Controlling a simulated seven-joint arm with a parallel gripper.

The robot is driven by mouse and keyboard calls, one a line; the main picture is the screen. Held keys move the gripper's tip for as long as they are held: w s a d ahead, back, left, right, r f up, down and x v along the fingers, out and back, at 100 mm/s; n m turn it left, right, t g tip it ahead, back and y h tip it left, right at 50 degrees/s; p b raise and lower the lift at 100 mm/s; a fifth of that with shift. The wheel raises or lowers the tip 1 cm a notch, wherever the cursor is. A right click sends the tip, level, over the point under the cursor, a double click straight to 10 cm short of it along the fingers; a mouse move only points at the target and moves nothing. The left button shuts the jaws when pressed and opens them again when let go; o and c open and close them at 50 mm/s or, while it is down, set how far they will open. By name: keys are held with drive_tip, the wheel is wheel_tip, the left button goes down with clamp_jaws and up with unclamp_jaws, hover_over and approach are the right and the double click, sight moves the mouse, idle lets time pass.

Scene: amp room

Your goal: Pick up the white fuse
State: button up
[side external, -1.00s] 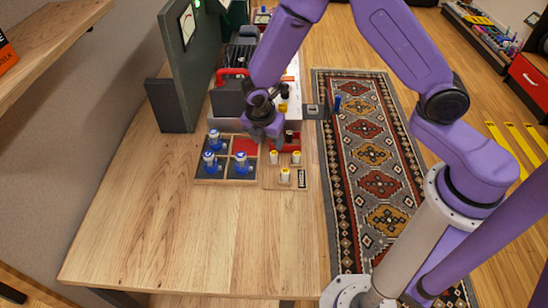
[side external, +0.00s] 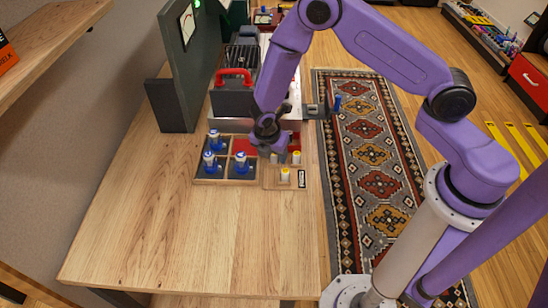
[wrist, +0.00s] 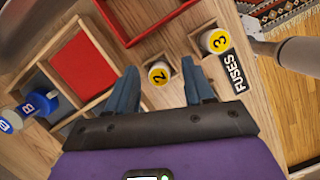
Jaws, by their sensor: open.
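Several white fuses with yellow tops stand in a wooden holder labelled FUSES (wrist: 235,72). In the wrist view, the fuse marked 2 (wrist: 158,75) shows between and just beyond the fingertips of my open gripper (wrist: 160,68). The fuse marked 3 (wrist: 215,41) stands to its right, outside the fingers. In the side view, my gripper (side external: 271,150) hangs over the holder's left part and partly hides the fuses there. One fuse (side external: 285,175) stands clear at the front and another (side external: 296,158) at the right. The gripper holds nothing.
A wooden tray (side external: 209,181) left of the holder bears several blue-and-white pieces (side external: 241,163) and has an empty red compartment (wrist: 84,63). A red-walled box (wrist: 128,42) lies behind the holder. The front tabletop is clear.

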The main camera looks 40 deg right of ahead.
clamp_jaws()
drive_tip(key=shift+r, duration=0.15)
